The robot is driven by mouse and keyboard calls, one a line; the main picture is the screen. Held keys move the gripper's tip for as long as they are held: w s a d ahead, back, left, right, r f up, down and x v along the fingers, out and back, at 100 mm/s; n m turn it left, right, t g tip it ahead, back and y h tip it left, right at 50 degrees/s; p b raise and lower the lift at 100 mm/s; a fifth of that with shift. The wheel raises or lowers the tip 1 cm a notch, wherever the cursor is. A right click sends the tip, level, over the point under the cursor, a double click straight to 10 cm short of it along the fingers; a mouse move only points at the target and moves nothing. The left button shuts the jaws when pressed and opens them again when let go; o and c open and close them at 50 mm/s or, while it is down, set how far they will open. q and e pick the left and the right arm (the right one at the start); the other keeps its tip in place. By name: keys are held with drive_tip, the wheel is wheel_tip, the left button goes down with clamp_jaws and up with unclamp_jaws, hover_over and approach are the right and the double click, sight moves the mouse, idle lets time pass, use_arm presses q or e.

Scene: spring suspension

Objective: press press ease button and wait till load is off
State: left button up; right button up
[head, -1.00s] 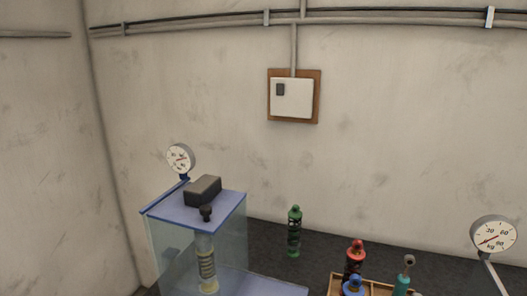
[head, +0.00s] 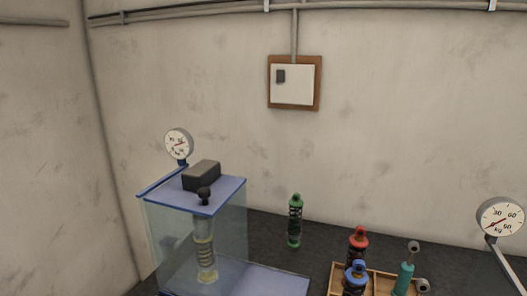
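A clear-walled test stand (head: 228,228) with a blue top stands at the left of the head view. Inside it a pale coil-spring suspension (head: 204,245) stands upright. A dark block (head: 201,175) and a small black knob (head: 204,195) sit on the blue top. A round dial gauge (head: 179,144) is fixed at its back; its reading is too small to make out. I cannot pick out a labelled press ease button. Neither of my grippers is in view.
A green suspension (head: 295,222) stands alone on the dark bench (head: 268,225). A wooden tray (head: 382,279) holds a red (head: 358,245), a blue (head: 355,278) and a teal suspension (head: 404,277). A kg dial scale (head: 500,220) stands at the right. A switch box (head: 292,84) hangs on the wall.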

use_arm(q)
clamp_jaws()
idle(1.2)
